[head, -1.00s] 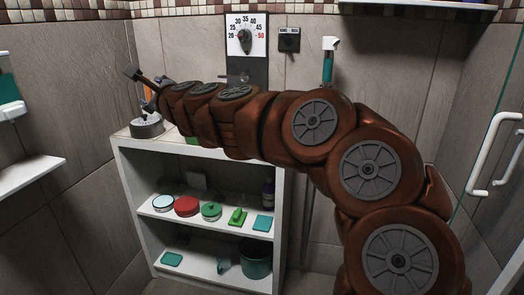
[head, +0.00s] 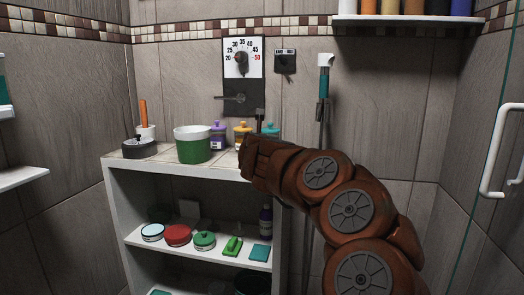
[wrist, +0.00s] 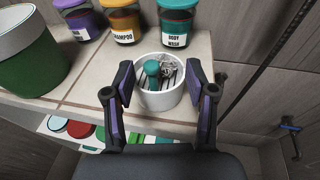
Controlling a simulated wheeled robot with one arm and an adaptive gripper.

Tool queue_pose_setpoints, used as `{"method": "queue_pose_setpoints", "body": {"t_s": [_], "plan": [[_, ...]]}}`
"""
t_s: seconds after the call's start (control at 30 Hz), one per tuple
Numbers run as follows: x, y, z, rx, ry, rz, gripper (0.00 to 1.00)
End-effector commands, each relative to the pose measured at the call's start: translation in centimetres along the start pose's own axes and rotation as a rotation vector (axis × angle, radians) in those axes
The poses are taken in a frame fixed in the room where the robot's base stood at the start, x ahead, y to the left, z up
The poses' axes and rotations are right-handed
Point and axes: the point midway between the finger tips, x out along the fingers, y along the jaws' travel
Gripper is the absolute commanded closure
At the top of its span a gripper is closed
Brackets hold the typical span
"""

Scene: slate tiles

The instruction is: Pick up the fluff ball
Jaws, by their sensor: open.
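A white round pot (wrist: 160,101) stands near the front edge of the tiled cabinet top in the wrist view. Inside it are a teal ball (wrist: 152,68) and a greyish-white tangled clump (wrist: 168,65) over dark slats. I cannot tell for sure which of the two is the fluff ball; the clump looks fluffier. My gripper (wrist: 160,76) is open and empty, with one dark finger on each side of the pot. In the head view my arm hides the pot, and only a dark part of my gripper (head: 260,117) shows.
Behind the pot stand purple, orange shampoo (wrist: 123,22) and teal body wash (wrist: 175,24) jars. A green-and-white tub (head: 193,147) is to the left. A shelf (head: 145,235) below holds several small items. A glass door with a white handle (head: 500,150) is at the right.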

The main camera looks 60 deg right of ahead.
Motion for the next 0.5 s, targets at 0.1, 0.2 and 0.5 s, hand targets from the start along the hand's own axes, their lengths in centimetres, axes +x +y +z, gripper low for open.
{"method": "queue_pose_setpoints", "body": {"t_s": [0.1,0.2,0.5], "plan": [[0.5,0.0,-0.1,-0.001,-0.001,0.0,0.44],[1.1,-0.2,-0.2,-0.003,0.0,-0.002,0.44],[3.8,-0.6,-0.8,-0.005,0.002,-0.001,0.44]]}}
